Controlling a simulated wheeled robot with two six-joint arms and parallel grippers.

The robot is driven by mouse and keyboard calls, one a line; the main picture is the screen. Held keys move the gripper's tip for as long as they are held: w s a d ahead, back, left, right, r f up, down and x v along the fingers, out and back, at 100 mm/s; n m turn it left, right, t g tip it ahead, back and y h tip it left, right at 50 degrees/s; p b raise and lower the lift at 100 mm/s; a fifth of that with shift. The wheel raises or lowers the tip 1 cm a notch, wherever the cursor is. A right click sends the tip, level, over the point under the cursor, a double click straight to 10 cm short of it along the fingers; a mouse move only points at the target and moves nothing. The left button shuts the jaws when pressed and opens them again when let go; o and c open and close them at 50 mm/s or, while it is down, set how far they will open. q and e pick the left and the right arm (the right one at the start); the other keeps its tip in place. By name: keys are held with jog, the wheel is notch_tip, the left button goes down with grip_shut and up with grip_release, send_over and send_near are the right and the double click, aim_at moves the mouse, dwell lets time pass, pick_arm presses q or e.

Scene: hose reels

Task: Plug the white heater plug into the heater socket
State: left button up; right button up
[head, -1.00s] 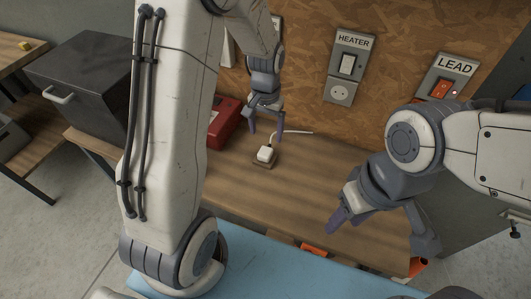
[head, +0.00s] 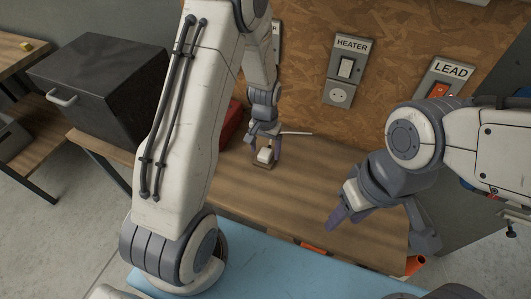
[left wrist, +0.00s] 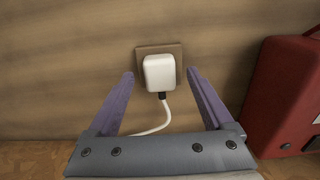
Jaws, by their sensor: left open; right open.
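The white heater plug (head: 265,155) sits on a small wooden block (head: 262,165) on the bench. In the left wrist view the plug (left wrist: 159,72) lies between the fingers, near their tips, with its cord running back toward the gripper. My left gripper (head: 264,151) is open around the plug, with a gap visible on both sides. The heater socket (head: 339,96) is a round outlet below a rocker switch on the plate marked HEATER (head: 346,69), on the chipboard wall. My right gripper (head: 345,225) is open and empty over the right part of the bench.
A red box (head: 230,122) stands left of the plug, partly hidden by my left arm; it also shows in the left wrist view (left wrist: 287,95). A LEAD plate (head: 448,75) is on the wall at right. The bench middle (head: 310,185) is clear.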

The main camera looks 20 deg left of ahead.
aim_at(267, 153)
pick_arm(q)
jog(key=shift+f, duration=0.25)
jog(key=shift+c, duration=0.3)
grip_shut()
jog(key=shift+r, duration=0.5)
jog(key=r, duration=0.1)
jog(key=r+b, duration=0.1)
jog(key=r, duration=0.1)
jog(key=shift+d+r, duration=0.25)
jog(key=shift+d, duration=0.15)
jog(key=s+d+r+b, duration=0.1)
jog(key=s+d+r, duration=0.1)
jog(key=d, duration=0.3)
jog(key=s+d+r+b, duration=0.1)
jog(key=s+d+r, duration=0.1)
jog(key=d+r, duration=0.2)
jog(key=shift+s+d+r, duration=0.25)
jog(key=shift+d+r, duration=0.05)
jog(key=shift+d, duration=0.2)
